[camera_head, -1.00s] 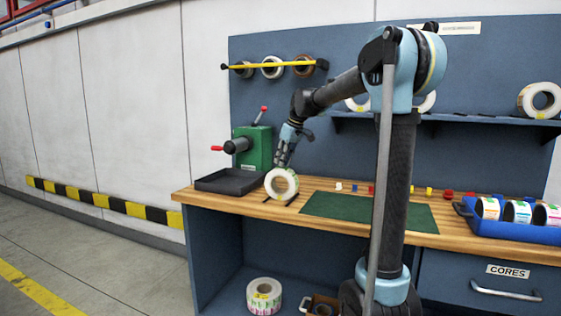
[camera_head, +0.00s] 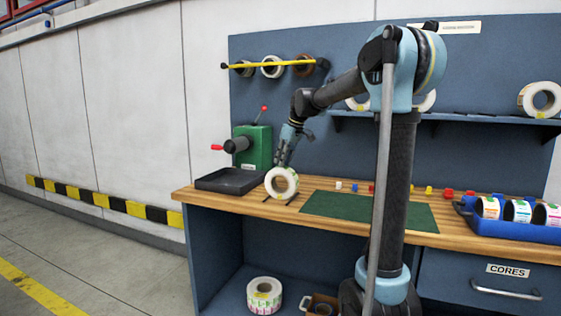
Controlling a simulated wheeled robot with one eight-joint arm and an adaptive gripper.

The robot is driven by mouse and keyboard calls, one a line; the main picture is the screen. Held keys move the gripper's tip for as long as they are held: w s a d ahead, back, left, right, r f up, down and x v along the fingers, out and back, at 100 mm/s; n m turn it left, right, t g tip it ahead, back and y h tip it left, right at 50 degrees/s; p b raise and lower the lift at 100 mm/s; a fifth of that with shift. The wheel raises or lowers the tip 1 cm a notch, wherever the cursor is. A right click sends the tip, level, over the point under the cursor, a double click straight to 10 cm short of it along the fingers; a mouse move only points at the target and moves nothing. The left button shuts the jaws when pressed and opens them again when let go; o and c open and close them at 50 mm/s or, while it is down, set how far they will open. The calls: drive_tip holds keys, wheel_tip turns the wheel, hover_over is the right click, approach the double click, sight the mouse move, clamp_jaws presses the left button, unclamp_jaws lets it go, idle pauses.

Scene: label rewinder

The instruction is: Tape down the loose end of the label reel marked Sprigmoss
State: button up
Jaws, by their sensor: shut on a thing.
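A white label reel (camera_head: 271,185) stands on edge at the bench's front edge, on a small dark stand or rails. My gripper (camera_head: 281,165) points down at the reel's top from behind and is shut on it, as far as this small view shows. A yellowish patch shows low on the reel's side. The Sprigmoss name cannot be read on any reel from here. Several tape rolls (camera_head: 272,67) hang on a yellow bar (camera_head: 290,64) on the back panel.
A green rewinder (camera_head: 258,147) with red-knobbed levers and a black tray (camera_head: 231,181) stand left of the reel. A green mat (camera_head: 335,208) lies right. A blue crate (camera_head: 517,235) of reels sits far right. Another reel (camera_head: 264,294) is on the lower shelf.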

drive_tip(key=o, duration=0.8)
drive_tip(key=shift+o, duration=0.2)
drive_tip(key=v, duration=1.2)
drive_tip(key=s+d+f+m+h, duration=0.1)
drive_tip(key=s+d+f+m, duration=0.1)
drive_tip(key=s+d+f, duration=0.4)
drive_tip(key=s+d+f+m, duration=0.1)
drive_tip(key=s+d+f, duration=0.1)
drive_tip(key=s+f, duration=0.35)
drive_tip(key=s+d+f+m+h, duration=0.1)
drive_tip(key=s+d+f+m, duration=0.2)
drive_tip(key=s, duration=0.5)
drive_tip(key=s+d+f+m, duration=0.2)
drive_tip(key=s+d+f, duration=0.2)
drive_tip(key=s+f, duration=0.5)
drive_tip(key=s+d+f+m+h, duration=0.1)
drive_tip(key=s+d+f+m, duration=0.1)
drive_tip(key=s+f, duration=0.7)
wheel_tip(320, 180, down, 4)
drive_tip(key=shift+s+d+r+h, duration=0.2)
drive_tip(key=shift+s+d+h, duration=0.1)
drive_tip(key=shift+d, duration=0.55)
